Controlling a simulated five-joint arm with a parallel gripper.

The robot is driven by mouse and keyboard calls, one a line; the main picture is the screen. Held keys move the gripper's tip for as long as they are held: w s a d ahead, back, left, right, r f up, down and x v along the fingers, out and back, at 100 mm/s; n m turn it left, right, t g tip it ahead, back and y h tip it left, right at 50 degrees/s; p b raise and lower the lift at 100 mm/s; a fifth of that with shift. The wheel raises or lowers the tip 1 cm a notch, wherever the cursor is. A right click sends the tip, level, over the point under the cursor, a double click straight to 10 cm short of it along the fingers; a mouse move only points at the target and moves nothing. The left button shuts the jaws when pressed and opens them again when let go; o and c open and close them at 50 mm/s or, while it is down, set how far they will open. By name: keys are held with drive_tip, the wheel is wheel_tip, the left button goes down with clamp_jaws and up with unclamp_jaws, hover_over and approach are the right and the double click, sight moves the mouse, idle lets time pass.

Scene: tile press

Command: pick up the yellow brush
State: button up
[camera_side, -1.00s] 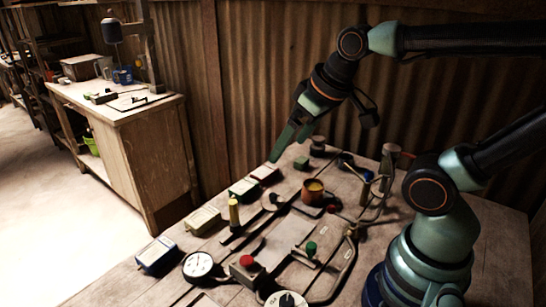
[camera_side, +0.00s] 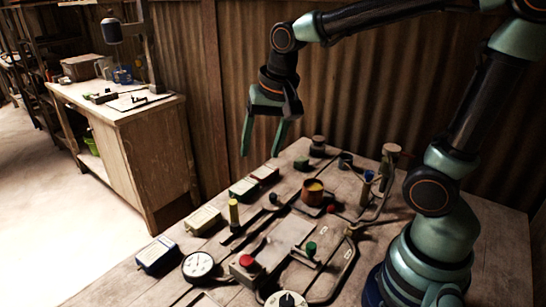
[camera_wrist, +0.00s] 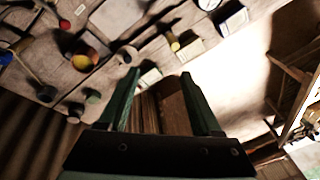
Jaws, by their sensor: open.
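A slim yellow upright piece (camera_side: 233,212) stands at the left part of the bench, near the end of a dark bar. It also shows in the wrist view as a small yellow shape (camera_wrist: 173,42) near the top. It is the likeliest yellow brush, but I cannot make out bristles. My gripper (camera_side: 262,153) is open, points down and hangs above the bench's far left edge, clear of the yellow piece. Its two green fingers also show in the wrist view (camera_wrist: 160,73), with nothing between them.
The bench (camera_side: 490,240) is crowded. An orange-brown pot with yellow inside (camera_side: 312,197), a white dial (camera_side: 198,265), a red-knobbed block (camera_side: 246,270) and several small boxes lie around the yellow piece. A corrugated wall (camera_side: 300,100) stands behind.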

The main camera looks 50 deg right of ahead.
sight(235, 224)
drive_tip(key=w+a+f+m+g, duration=0.1)
drive_tip(key=w+f+m, duration=0.1)
drive_tip(key=f+m, duration=0.1)
drive_tip(key=w+a+f+m+g, duration=0.1)
drive_tip(key=w+f+m, duration=0.1)
drive_tip(key=m, duration=0.1)
drive_tip(key=w+a+f+m+g, duration=0.1)
drive_tip(key=w+f+m, duration=0.1)
drive_tip(key=f+m, duration=0.1)
drive_tip(key=shift+w+f+m, duration=0.25)
drive_tip(key=shift+f+m, duration=0.1)
drive_tip(key=shift+m, duration=0.05)
wheel_tip(235, 224, down, 12)
drive_tip(key=shift+a+f, duration=0.1)
clamp_jaws()
